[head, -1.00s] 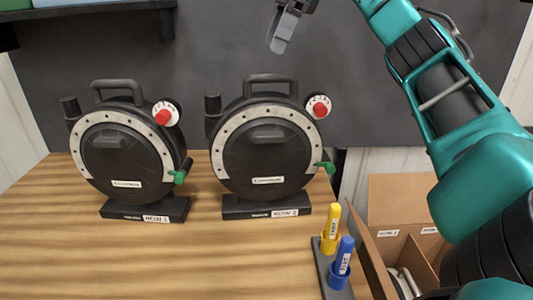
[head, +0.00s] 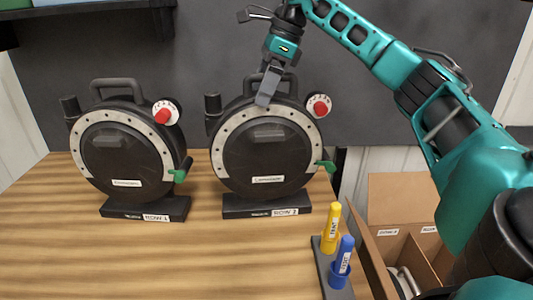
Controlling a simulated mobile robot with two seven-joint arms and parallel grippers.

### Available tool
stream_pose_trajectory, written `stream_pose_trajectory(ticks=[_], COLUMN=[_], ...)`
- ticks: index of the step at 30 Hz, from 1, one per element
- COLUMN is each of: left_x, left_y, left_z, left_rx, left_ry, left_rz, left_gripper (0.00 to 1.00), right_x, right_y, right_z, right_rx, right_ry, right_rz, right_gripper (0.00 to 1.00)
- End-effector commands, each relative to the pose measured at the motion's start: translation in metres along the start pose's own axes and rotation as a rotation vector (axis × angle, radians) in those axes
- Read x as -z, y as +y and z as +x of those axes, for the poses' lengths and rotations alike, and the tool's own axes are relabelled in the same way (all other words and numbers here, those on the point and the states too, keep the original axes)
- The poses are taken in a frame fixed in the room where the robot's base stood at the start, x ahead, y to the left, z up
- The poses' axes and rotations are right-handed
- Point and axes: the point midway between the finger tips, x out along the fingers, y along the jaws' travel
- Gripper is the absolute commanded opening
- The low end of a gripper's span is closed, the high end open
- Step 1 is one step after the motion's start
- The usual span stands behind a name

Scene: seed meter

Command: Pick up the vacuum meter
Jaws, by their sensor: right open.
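Two round black meters with pale hole-dotted rings stand upright on the wooden table. The left meter (head: 125,158) has a base label that appears to read ROW 1, and the right meter (head: 265,160) one that appears to read ROW 2. Each has a black top handle, a red knob on a white dial and a green lever. My right gripper (head: 264,101) is open and empty, fingers pointing down, in front of the right meter's top handle (head: 287,79) and upper rim. It hides part of them; I cannot tell whether it touches. My left gripper is out of view.
A yellow marker (head: 330,228) and a blue marker (head: 343,256) stand in a grey holder at the table's right edge. An open cardboard box (head: 398,251) with dividers sits right of it. A dark shelf (head: 88,15) hangs upper left. The front left table is clear.

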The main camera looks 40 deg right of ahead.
Motion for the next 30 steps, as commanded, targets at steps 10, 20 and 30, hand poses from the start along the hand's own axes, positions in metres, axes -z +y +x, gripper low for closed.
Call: stream_pose_trajectory(ticks=[10,20,30], left_x=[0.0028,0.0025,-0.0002], left_y=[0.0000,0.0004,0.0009], left_z=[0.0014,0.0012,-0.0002], left_rx=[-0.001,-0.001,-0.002], left_ry=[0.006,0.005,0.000], left_rz=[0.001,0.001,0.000], left_gripper=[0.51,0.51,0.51], right_x=[0.0001,0.0000,-0.0002], right_y=[-0.0001,-0.0001,-0.0002], right_z=[-0.0005,-0.0008,-0.0010], right_rx=[0.001,0.001,0.001], right_ry=[0.000,0.000,0.000], right_rz=[0.000,0.000,-0.001], right_gripper=[0.81,0.49,0.17])
